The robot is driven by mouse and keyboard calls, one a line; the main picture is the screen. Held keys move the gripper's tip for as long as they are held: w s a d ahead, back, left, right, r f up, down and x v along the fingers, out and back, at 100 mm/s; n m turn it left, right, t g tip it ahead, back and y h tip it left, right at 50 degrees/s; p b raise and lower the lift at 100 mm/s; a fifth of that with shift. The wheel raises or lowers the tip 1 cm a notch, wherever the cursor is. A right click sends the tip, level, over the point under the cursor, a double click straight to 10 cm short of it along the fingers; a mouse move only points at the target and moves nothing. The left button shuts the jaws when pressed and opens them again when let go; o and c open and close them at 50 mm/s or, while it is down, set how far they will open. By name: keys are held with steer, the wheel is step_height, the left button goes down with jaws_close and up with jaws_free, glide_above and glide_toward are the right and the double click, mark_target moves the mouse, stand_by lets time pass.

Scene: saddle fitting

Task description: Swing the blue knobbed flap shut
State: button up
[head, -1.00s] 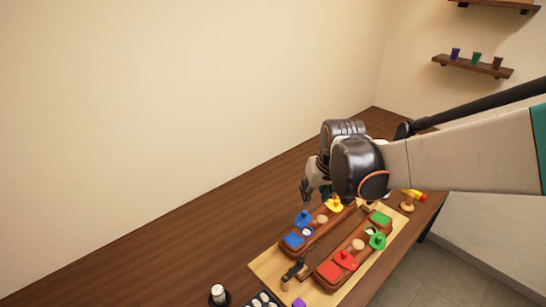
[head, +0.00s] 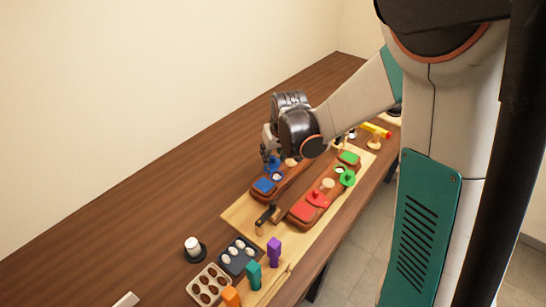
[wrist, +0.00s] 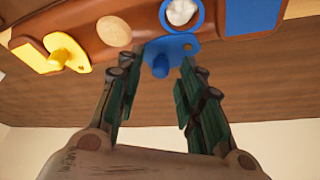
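The blue knobbed flap (wrist: 183,47) shows in the wrist view, swung off to the side of a blue-rimmed opening (wrist: 182,14) that holds a white item. Its blue knob (wrist: 160,70) stands between the fingertips of my gripper (wrist: 157,82), with space on both sides. My gripper is open. In the head view my gripper (head: 270,158) is down at the blue flap (head: 273,164), and the fingers partly hide it. A fixed blue square (head: 264,185) sits at the near end of the same brown wooden block.
A yellow knobbed flap (wrist: 67,53) and a tan round knob (wrist: 114,32) are on the same block. A second block with a red flap (head: 317,198) and green flap (head: 347,177) lies to the right. Trays and colored pegs stand nearer. Bare table lies left.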

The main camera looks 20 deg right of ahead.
steer(key=shift+w+f, duration=0.1)
steer(key=shift+f, duration=0.2)
jaws_close()
